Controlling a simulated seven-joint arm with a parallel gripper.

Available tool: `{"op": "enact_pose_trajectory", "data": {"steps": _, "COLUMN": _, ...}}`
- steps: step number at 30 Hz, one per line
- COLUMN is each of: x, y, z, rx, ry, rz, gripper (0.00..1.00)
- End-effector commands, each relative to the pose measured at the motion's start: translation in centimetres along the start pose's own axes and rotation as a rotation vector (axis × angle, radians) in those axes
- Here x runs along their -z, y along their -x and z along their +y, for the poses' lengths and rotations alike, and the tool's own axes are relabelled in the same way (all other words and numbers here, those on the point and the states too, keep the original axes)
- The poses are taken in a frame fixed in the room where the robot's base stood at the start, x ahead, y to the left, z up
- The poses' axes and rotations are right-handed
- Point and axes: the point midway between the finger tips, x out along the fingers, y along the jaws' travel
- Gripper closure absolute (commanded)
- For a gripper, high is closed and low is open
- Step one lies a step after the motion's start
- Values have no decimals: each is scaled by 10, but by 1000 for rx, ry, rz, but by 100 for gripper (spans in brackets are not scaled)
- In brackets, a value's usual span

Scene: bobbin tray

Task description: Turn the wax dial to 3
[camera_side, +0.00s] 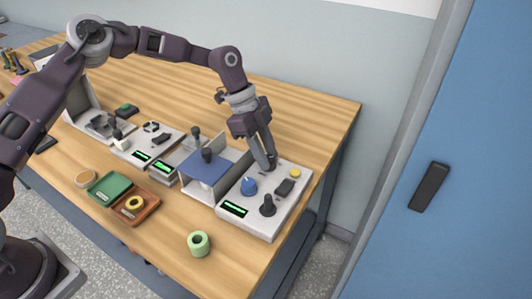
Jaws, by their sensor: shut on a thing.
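The light grey control box (256,222) stands at the right end of the bench. Its top carries a blue knob (248,187), a black knob (268,206), a dark rectangular switch (285,187), a yellow button (295,173) and a green-lit display (234,209). I cannot read labels or numbers, so which dial is the wax dial cannot be told. My gripper (266,165) points down at the box's back edge, behind the blue knob and apart from it. Its fingers are closed on a small part there, which they mostly hide.
A blue-topped open housing (207,172) stands close on the left. Further left are another control box (143,141), a green tray (109,187) and a brown tray (149,214) holding a yellow ring. A green bobbin (199,243) stands near the front edge. The bench's back right is clear.

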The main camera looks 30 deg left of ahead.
Motion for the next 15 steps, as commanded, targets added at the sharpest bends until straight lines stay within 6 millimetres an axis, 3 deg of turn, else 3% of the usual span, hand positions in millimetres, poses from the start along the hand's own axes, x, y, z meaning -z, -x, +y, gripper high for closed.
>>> {"op": "enact_pose_trajectory", "data": {"steps": 15, "x": -2, "y": 0, "z": -1, "rx": -41, "ry": -97, "rz": -6, "gripper": 100}}
